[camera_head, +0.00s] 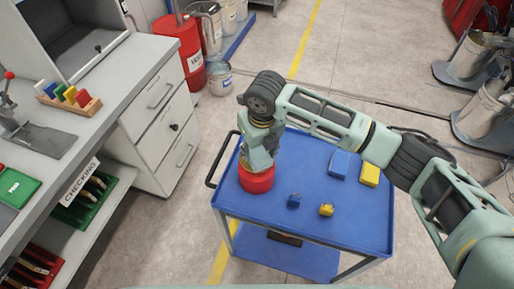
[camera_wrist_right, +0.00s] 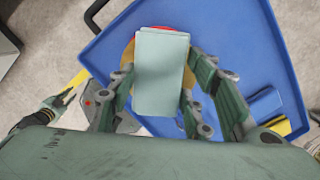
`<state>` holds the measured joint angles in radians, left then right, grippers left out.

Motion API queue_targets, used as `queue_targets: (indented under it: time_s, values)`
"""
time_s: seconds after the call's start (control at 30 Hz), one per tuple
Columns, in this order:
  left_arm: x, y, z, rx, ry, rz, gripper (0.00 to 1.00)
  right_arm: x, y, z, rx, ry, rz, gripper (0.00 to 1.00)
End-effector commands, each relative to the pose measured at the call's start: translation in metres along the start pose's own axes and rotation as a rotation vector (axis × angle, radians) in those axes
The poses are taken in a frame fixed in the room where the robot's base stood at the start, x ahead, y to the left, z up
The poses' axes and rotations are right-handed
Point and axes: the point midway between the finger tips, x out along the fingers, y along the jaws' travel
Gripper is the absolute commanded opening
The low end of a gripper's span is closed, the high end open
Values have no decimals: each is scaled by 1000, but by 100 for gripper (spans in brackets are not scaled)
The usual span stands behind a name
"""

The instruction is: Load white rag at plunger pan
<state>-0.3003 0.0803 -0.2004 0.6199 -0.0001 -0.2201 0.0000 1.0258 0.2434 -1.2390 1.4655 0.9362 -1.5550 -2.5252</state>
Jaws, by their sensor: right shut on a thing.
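My right gripper (camera_head: 258,158) is over the left part of the blue cart, at the red round pan (camera_head: 257,181). In the right wrist view the gripper (camera_wrist_right: 160,95) is shut on a pale, whitish folded rag (camera_wrist_right: 160,70). The rag lies between the fingers and covers most of the pan. Only a red and yellow edge of the pan (camera_wrist_right: 128,54) shows beside it. I cannot tell whether the rag touches the pan. My left gripper is not in the head view. A small gripper-like shape at the left of the wrist view may be it, its jaws unclear.
The blue cart (camera_head: 308,235) also holds a small blue block (camera_head: 293,201), a small yellow block (camera_head: 326,210), and larger blue (camera_head: 340,163) and yellow (camera_head: 369,174) pieces at the right. A grey drawer bench (camera_head: 155,135) stands left.

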Motion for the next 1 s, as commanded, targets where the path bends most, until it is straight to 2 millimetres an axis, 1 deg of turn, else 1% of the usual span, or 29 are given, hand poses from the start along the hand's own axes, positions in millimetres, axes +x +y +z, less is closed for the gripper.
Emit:
queue_targets:
  time_s: [0.8,0.9,1.0]
  values:
    - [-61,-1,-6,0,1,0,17,-63,0,10,0,0,0,24]
    - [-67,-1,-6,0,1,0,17,-69,0,10,0,0,0,24]
    - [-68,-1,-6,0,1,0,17,-70,0,10,0,0,0,24]
